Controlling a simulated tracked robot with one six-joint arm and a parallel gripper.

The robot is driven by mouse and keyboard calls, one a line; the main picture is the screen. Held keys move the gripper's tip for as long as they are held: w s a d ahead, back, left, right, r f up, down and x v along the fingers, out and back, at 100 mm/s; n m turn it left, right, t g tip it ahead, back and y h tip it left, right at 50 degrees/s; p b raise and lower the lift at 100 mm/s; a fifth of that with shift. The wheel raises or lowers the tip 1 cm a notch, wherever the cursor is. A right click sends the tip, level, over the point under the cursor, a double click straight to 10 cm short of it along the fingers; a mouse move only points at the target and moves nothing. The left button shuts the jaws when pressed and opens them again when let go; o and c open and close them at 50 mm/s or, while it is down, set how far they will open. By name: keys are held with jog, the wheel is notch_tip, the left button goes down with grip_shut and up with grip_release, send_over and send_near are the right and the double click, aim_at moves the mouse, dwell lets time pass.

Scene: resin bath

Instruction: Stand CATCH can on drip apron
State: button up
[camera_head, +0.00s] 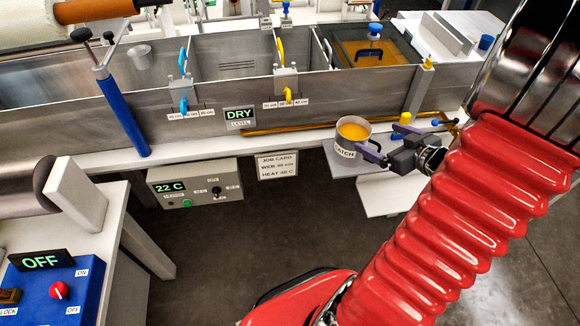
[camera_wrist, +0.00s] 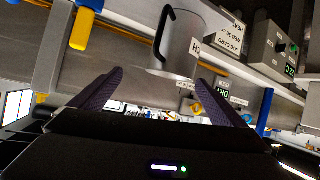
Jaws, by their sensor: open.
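The CATCH can (camera_head: 346,150) is a light metal cup with orange liquid in it, upright at the front of the bath. It appears to stand on a grey plate (camera_head: 342,169) jutting from the bench; I cannot tell if this plate is the drip apron. My gripper (camera_head: 372,152) has open purple fingers at the can's right side.
A steel bath (camera_head: 215,90) runs behind, with a DRY display (camera_head: 239,116) and blue and yellow valves. A lidded orange section (camera_head: 375,52) is at right. A white lower shelf (camera_head: 390,196) lies under my gripper. A control box (camera_head: 195,183) hangs left; a blue post (camera_head: 122,115) stands further left.

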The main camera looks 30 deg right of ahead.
jog(key=w+r+g+h, duration=0.2)
jog(key=w+r+h, duration=0.2)
jog(key=w+r, duration=0.15)
jog(key=a+r+m+g+h, duration=0.1)
jog(key=a+r+m+h, duration=0.1)
jog(key=a+r, duration=0.5)
jog(key=s+a+g+y, duration=0.1)
jog(key=s+a, duration=0.3)
jog(key=a, duration=0.4)
jog(key=s+a+g+y, duration=0.1)
jog(key=s+a+y, duration=0.2)
jog(key=a, duration=0.6)
jog(key=s+a+r+g+y, duration=0.1)
jog(key=s+a+g+y, duration=0.1)
jog(key=s+a, duration=0.4)
jog(key=a, duration=0.3)
jog(key=shift+s+n, duration=0.3)
